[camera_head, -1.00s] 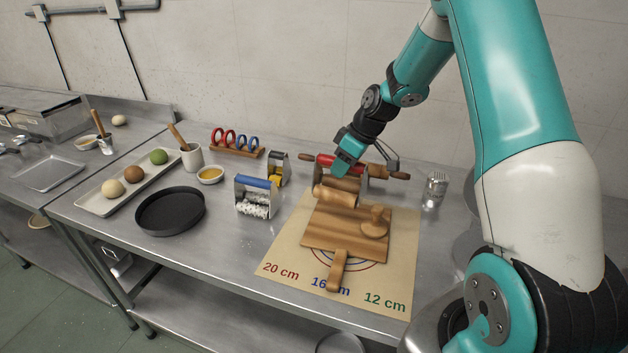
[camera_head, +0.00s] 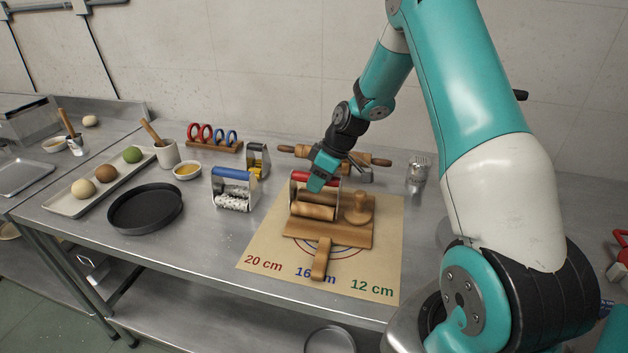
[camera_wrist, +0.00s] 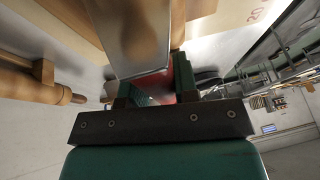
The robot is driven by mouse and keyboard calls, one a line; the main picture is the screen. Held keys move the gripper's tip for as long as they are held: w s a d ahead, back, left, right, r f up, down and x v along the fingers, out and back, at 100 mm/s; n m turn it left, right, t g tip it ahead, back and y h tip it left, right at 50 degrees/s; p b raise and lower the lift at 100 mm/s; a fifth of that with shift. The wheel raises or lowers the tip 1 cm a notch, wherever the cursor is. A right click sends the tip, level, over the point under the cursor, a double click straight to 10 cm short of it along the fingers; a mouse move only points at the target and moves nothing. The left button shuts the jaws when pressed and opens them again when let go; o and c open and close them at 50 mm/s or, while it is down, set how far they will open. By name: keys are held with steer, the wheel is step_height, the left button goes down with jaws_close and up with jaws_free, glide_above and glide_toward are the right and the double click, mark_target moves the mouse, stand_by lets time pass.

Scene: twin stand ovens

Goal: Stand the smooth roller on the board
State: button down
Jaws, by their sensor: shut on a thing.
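The smooth roller has a plain wooden cylinder (camera_head: 314,211), a metal frame and a red handle. My gripper (camera_head: 316,186) is shut on its red handle (camera_wrist: 163,96) from above. The roller is upright, cylinder downward, over the back left part of the wooden board (camera_head: 335,236). I cannot tell whether the cylinder touches the board. The board lies on a beige mat (camera_head: 385,275), its handle toward the front.
Behind is a rolling pin (camera_head: 375,161). A blue-handled roller (camera_head: 233,190) stands left, a glass shaker (camera_head: 418,172) right. The mat's front is clear.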

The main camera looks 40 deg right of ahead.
steer(key=shift+f, duration=0.1)
stand_by(0.4)
steer(key=shift+f+b, duration=0.3)
steer(key=shift+b, duration=0.05)
steer(key=c, duration=0.8)
jaws_free()
steer(key=shift+r, duration=0.1)
